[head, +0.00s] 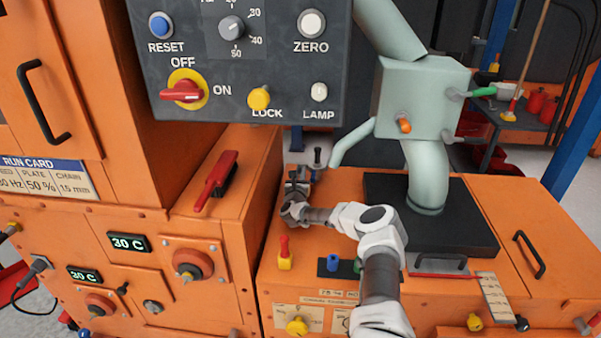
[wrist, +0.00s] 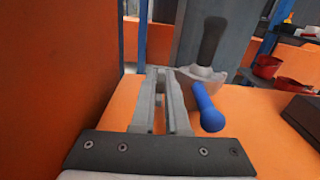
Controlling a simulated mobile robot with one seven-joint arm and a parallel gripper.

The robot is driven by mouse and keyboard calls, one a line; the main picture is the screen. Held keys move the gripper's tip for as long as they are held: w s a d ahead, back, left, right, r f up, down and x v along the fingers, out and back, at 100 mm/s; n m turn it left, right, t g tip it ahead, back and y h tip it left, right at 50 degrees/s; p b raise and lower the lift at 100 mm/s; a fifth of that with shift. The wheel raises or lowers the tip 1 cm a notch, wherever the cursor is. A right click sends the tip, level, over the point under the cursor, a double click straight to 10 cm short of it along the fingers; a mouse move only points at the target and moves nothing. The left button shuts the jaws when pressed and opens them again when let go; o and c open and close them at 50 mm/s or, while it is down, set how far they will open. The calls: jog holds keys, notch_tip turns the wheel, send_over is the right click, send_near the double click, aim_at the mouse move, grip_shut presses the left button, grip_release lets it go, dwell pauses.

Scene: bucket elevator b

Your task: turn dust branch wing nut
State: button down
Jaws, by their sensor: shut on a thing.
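The pale green dust duct (head: 420,95) rises from a black plate at the right, with a thin bent branch pipe (head: 350,143) on its left and a small orange knob (head: 404,126) on its box. I cannot make out a wing nut for certain. My gripper (head: 296,183) is low at the back left of the orange deck, apart from the duct. In the wrist view my gripper (wrist: 160,72) has its fingers close together, shut on a small grey part mostly hidden at the tips.
A tall orange cabinet wall (wrist: 60,75) is close on the left. The grey control panel (head: 240,70) overhangs the deck. A red lever (head: 216,180) lies left of my arm. The black plate (head: 430,215) is right of it.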

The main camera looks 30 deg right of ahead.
jog(key=n, duration=0.3)
jog(key=shift+w+a+n, duration=0.1)
jog(key=shift+n, duration=0.3)
jog(key=shift+f+n, duration=0.1)
jog(key=shift+n, duration=1.4)
jog(key=c, duration=1)
grip_release()
jog(key=shift+o, duration=0.2)
jog(key=shift+a, duration=0.1)
jog(key=p+v, duration=0.2)
jog(key=v, duration=0.4)
jog(key=shift+p, duration=0.4)
jog(key=shift+s+a, duration=0.35)
jog(key=shift+s, duration=0.3)
